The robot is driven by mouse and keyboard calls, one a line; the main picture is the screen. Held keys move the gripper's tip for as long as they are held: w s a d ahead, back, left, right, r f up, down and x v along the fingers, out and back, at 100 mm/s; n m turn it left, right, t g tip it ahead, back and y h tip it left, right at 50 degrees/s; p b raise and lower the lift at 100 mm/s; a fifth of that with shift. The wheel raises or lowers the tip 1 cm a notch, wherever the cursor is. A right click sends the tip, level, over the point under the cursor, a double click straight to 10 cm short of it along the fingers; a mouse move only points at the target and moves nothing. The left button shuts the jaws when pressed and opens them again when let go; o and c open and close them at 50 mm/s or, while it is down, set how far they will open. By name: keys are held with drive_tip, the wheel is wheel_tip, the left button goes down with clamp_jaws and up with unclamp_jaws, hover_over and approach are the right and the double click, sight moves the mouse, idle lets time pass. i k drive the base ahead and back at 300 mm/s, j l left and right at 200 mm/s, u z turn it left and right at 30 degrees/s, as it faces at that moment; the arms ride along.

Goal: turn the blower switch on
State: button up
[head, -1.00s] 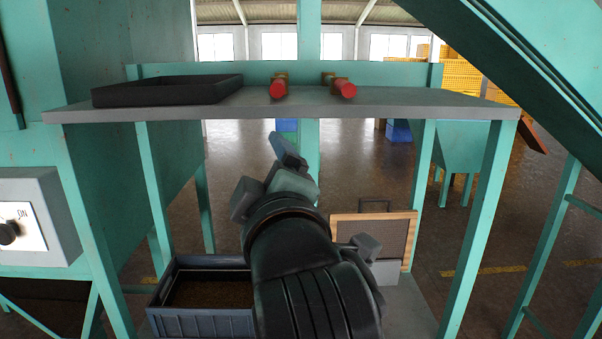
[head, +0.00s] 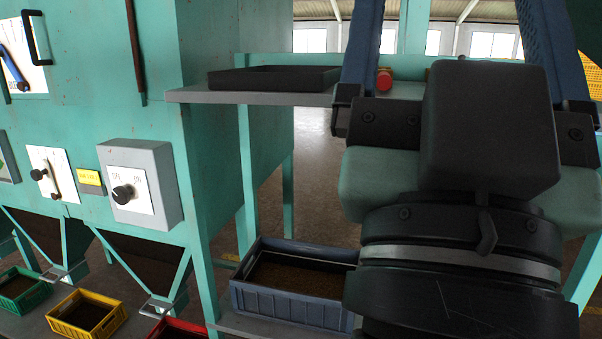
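A grey switch box (head: 150,170) with a white plate sits on the teal machine's front, left of centre in the head view. Its round black knob (head: 122,194) has ON and OFF style lettering above it; I cannot tell for sure which mark the knob points to. A small yellow label (head: 90,178) is beside the box, its text too small to read. My gripper (head: 452,40) is large and close on the right of the view. Its two blue fingers are spread wide with nothing held between them. It is well apart from the switch.
A second plate with black knobs (head: 52,175) is left of the box, with a blue-handled lever (head: 14,66) above. A shelf (head: 215,97) bears a black tray (head: 275,78). A blue crate (head: 290,302) and green (head: 25,298), yellow (head: 90,322) and red bins stand below.

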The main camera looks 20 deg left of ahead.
sight(122, 194)
drive_tip(key=i+j+u, duration=0.2)
drive_tip(key=u, duration=0.2)
drive_tip(key=i+j+u, duration=0.25)
drive_tip(key=u, duration=0.2)
drive_tip(key=i+j+u, duration=0.25)
drive_tip(key=u, duration=0.15)
